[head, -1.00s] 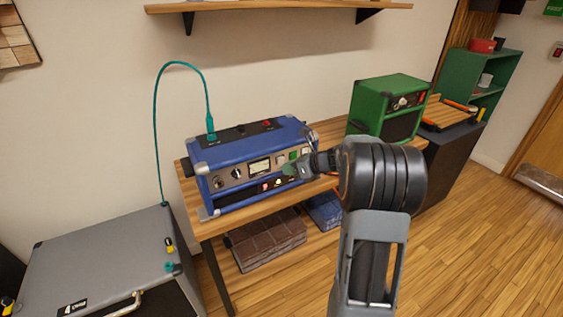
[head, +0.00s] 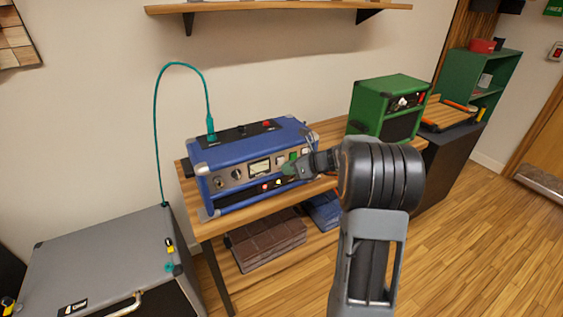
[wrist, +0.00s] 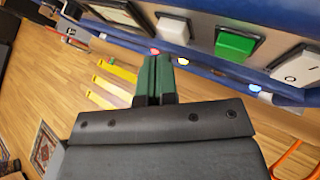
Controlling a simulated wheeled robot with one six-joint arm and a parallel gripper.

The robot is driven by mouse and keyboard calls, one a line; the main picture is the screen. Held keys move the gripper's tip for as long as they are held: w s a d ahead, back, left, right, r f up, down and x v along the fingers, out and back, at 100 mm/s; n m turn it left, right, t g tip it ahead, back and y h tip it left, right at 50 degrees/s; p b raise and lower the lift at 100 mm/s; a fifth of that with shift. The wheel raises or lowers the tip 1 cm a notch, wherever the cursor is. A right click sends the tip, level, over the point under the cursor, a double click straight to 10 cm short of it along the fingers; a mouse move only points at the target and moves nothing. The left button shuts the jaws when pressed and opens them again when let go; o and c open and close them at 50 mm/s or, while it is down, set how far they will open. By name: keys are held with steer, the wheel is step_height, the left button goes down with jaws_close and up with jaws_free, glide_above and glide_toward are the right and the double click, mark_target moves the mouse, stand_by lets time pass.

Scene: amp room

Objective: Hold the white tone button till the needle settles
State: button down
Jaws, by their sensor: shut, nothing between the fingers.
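The blue amp (head: 235,158) stands on the wooden bench with its control panel facing me. The white tone button (wrist: 172,28) is a square cap on that panel, between the framed meter (wrist: 118,12) and a green button (wrist: 236,45). The meter also shows in the head view (head: 260,167), but its needle is too small to read. My gripper (wrist: 157,62) is shut and empty. Its green fingertips are just below the white button in the wrist view, beside small lit lamps. I see no clear contact with the button.
A white rocker switch (wrist: 298,68) sits right of the green button. A teal cable (head: 157,110) runs from the amp's top to the grey cabinet (head: 110,255). A green amp (head: 370,105) stands further right on the bench. A shelf (head: 280,5) hangs above.

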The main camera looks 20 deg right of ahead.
steer(key=shift+w, duration=0.25)
steer(key=shift+w+a+p, duration=0.1)
steer(key=shift+w+p, duration=0.3)
steer(key=shift+w, duration=0.1)
stand_by(0.7)
steer(key=shift+s, duration=0.15)
stand_by(3.2)
steer(key=shift+s, duration=0.75)
steer(key=shift+s+d, duration=0.2)
steer(key=shift+s, duration=1.05)
steer(key=shift+s+d, duration=0.2)
steer(key=shift+s, duration=1.05)
